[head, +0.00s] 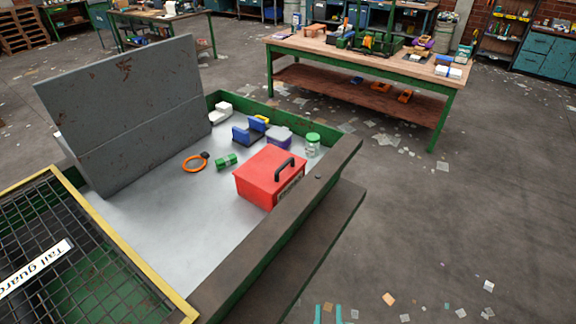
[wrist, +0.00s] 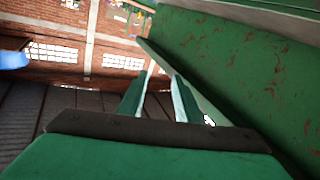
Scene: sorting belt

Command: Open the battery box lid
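The battery box appears to be the red box (head: 262,181) on the grey sorting surface, near its right-hand edge. It stands upright. Its red lid (head: 268,163) is down and carries a black handle (head: 285,168). A label shows partly on its side behind the brown rim. My gripper (head: 328,308) shows only as two teal fingertips at the bottom edge of the head view, apart from each other and well away from the box. In the wrist view my gripper (wrist: 158,80) has its two fingers spread with nothing between them. The box is not visible there.
A brown rim (head: 290,227) borders the sorting surface in front of the box. A green-lidded jar (head: 313,146), a grey-lidded container (head: 279,138), a green item (head: 226,161) and an orange ring (head: 194,164) lie nearby. A grey panel (head: 130,120) stands left. Floor at right is open.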

